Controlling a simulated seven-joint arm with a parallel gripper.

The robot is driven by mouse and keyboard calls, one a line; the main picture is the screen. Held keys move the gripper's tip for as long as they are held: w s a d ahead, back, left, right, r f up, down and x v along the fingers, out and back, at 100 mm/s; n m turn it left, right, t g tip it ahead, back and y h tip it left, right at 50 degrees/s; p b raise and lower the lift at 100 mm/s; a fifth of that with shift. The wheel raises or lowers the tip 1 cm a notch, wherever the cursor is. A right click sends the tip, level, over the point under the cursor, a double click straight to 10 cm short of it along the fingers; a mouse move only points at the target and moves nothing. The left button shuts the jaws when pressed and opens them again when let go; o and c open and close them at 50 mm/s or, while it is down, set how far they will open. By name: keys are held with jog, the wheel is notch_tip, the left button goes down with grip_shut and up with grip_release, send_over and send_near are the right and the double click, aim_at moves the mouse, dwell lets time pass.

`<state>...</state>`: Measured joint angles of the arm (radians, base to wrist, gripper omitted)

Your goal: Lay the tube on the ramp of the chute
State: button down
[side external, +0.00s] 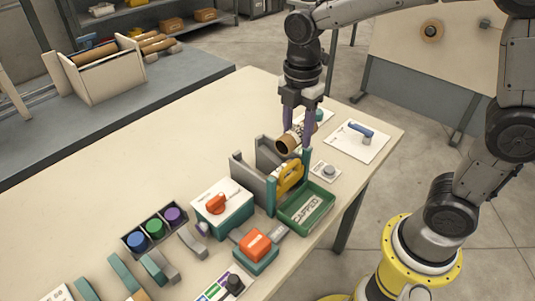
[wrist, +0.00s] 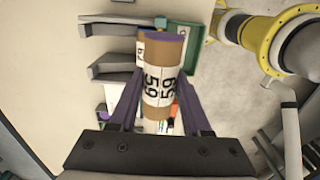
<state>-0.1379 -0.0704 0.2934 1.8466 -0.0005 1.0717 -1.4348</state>
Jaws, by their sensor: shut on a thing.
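A brown cardboard tube (side external: 285,145) with a white label is held between the purple fingers of my gripper (side external: 297,138), above the table. In the wrist view the tube (wrist: 160,75) spans the gap between both fingers (wrist: 158,112); its label has black digits and its far end is purple. The chute (side external: 242,172), with grey side walls, teal parts and a yellow piece, stands just below and left of the tube. The tube looks apart from it, up near its back end. The ramp surface between the walls is mostly hidden.
A green tray marked CAPPED (side external: 318,212) sits in front of the chute. A teal-white box with a red knob (side external: 216,203) stands left. A dark rack (side external: 157,232) holds blue, green and purple caps. A white card with a blue-handled tool (side external: 358,140) lies right.

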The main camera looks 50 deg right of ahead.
jog(key=w+f, duration=0.2)
jog(key=f, duration=0.1)
jog(key=w+f, duration=0.3)
jog(key=w+a+f, duration=0.1)
jog(key=w+f, duration=0.1)
jog(key=f, duration=0.2)
jog(key=shift+w, duration=0.2)
jog(key=shift+f, duration=0.4)
